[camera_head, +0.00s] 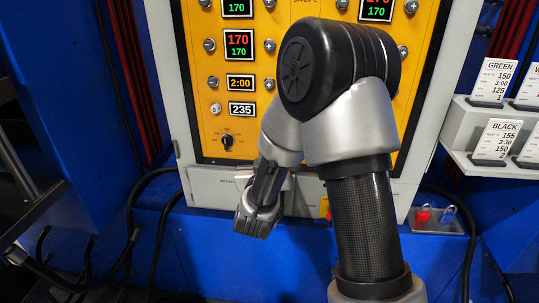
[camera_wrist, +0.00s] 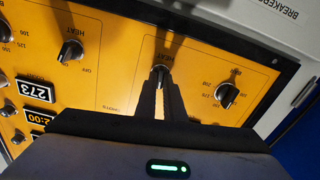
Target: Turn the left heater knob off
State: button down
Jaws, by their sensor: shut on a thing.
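The yellow control panel (camera_head: 215,105) fills the front of the press and shows upside down in the wrist view. There, the left heater knob (camera_wrist: 161,70) is at the centre, under a "HEAT" label. My gripper (camera_wrist: 160,82) is shut on this knob, one finger on each side. The fingers and shadow cover much of the knob, so I cannot tell its setting. The other heater knob (camera_wrist: 70,50), dark with a metallic face, is at the upper left of the wrist view. In the head view my arm hides the fingertips and both heater knobs.
A selector knob with a numbered dial (camera_wrist: 226,95) sits close to the right of my gripper in the wrist view. Lit displays (camera_head: 240,82) and small fittings line the panel. Label cards (camera_head: 494,80) stand on a shelf at right, above red and blue padlocks (camera_head: 423,214).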

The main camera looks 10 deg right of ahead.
jog(key=shift+n+b, duration=0.3)
jog(key=shift+n, duration=1)
jog(key=c, duration=1.9)
grip_release()
jog(key=shift+o, duration=0.2)
